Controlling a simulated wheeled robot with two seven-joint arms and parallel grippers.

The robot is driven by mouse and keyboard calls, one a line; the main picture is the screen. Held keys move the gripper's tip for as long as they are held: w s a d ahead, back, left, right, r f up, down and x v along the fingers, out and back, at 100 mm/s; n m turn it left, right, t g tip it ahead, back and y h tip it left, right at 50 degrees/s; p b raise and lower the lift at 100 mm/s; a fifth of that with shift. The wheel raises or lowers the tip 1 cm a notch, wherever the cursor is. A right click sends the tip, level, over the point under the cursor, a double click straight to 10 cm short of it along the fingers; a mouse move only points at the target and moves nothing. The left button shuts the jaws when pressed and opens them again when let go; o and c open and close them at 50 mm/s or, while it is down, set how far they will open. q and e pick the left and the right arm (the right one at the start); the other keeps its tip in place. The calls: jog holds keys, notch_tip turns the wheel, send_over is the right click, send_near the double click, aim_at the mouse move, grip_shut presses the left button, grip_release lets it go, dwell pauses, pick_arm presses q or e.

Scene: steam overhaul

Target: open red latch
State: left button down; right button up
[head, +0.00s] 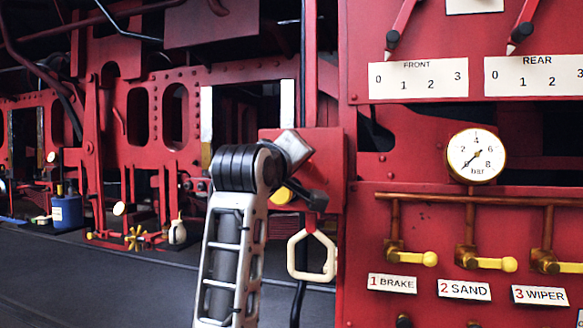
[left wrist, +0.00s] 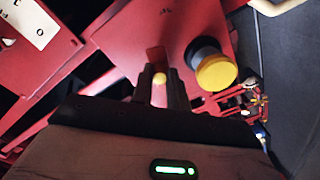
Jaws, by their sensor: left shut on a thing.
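The red latch (left wrist: 155,58) shows in the left wrist view as a narrow red piece with a yellow tip, set against a red plate. My left gripper (left wrist: 160,88) has its two dark fingers closed on it, one on each side of the yellow tip. In the head view my left gripper (head: 312,198) points right at the red box, just above the cream loop handle. The fingers and the box's shading hide most of the latch there. My right gripper is in neither view.
A yellow knob on a dark base (left wrist: 216,72) sits close beside the fingers. The cream loop handle (head: 292,258) hangs below. To the right are a pressure gauge (head: 476,157) and yellow-handled valves (head: 412,257). A blue can (head: 67,212) stands far left.

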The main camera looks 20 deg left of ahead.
pick_arm(q)
jog(key=shift+r+n, duration=0.2)
jog(key=shift+n, duration=0.6)
jog(key=c, duration=1.4)
grip_release()
jog(key=shift+o, duration=0.2)
